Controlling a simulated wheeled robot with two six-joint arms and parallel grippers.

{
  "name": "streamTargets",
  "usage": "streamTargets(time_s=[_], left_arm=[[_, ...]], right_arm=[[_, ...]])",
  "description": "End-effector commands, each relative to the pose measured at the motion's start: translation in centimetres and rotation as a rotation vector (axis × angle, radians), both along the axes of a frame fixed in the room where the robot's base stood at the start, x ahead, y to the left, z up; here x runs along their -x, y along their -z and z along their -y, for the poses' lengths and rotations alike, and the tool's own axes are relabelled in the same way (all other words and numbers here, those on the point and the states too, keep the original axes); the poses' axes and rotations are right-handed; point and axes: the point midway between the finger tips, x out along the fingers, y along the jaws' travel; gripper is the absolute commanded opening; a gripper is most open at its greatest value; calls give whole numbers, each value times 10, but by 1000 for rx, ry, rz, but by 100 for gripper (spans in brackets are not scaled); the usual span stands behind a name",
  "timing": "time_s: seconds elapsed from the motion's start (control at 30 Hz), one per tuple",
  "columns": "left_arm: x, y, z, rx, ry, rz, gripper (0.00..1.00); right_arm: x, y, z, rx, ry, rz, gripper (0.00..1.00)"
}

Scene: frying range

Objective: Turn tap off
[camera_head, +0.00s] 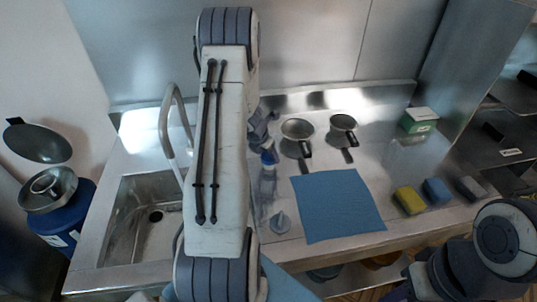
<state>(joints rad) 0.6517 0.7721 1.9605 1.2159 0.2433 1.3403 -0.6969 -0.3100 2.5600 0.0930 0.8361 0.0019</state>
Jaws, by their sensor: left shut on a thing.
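The tap is a curved metal spout (171,118) that rises behind the sink (121,222), at the left of the counter. My left arm crosses in front of it, and the tap's base and handle are hidden. My left gripper (267,152) shows only in part, just right of this arm and some way right of the spout. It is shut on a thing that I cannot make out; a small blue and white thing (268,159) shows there. I cannot see whether water runs. My right arm is at the bottom right, its gripper out of view.
Two small pans (298,129) (343,122) stand at the back. Several sponges (410,200) and a green-white box (419,119) are at the right. A blue container (62,228) stands left.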

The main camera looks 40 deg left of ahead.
Motion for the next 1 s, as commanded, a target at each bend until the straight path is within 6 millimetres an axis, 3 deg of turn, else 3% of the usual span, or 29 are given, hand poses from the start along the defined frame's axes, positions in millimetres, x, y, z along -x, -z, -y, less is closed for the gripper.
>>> streamTargets(time_s=[1.0], left_arm=[[0,0,-4,2,664,-1,13]], right_arm=[[0,-32,0,0,0,0,36]])
